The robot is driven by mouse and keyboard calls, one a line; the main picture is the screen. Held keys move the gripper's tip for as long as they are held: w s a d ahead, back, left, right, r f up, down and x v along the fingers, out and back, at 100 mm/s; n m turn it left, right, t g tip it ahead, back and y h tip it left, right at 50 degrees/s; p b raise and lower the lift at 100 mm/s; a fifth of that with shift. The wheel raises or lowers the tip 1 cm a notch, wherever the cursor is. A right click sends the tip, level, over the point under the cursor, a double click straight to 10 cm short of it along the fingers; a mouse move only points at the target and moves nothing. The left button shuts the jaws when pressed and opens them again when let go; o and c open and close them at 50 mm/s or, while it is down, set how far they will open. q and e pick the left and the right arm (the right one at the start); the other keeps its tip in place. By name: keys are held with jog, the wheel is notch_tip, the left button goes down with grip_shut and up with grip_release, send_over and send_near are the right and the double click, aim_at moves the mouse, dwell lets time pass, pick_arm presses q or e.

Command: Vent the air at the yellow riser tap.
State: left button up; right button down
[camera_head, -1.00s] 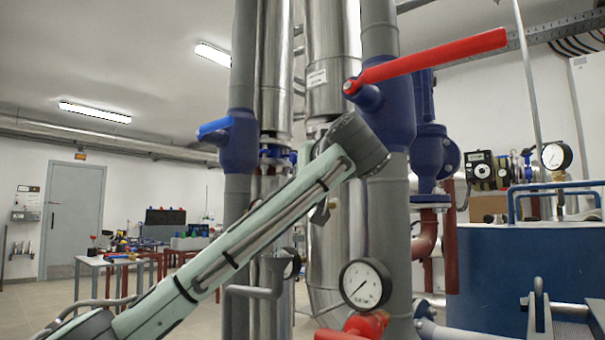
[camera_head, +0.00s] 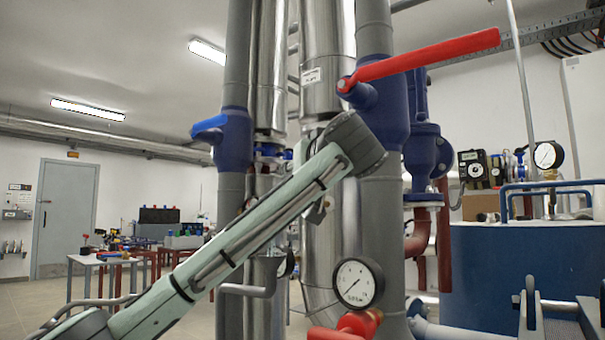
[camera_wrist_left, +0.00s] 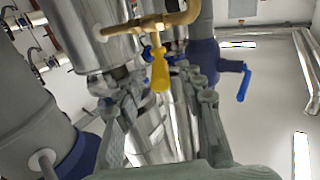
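The yellow riser tap handle (camera_wrist_left: 160,68) hangs down from a brass tap body (camera_wrist_left: 150,24) on a bent brass pipe in the left wrist view. My left gripper (camera_wrist_left: 163,96) is open, with one finger on each side below the handle in that picture. The handle's lower end appears in line with the gap between the fingertips; I cannot tell whether they touch it. In the head view my left arm crosses in front of the pipes, and its wrist hides the gripper and most of the tap area.
A long red lever (camera_head: 430,55) on a blue valve stands above and right of my left wrist. A blue-handled valve (camera_head: 233,138) is on the left pipe. A pressure gauge (camera_head: 357,283) with red fittings sits below. A blue tank (camera_head: 520,270) stands at right.

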pick_arm(q)
jog(key=s+d, duration=0.2)
jog(key=s, duration=0.9)
jog(key=shift+s, duration=0.35)
jog(key=shift+d, duration=0.1)
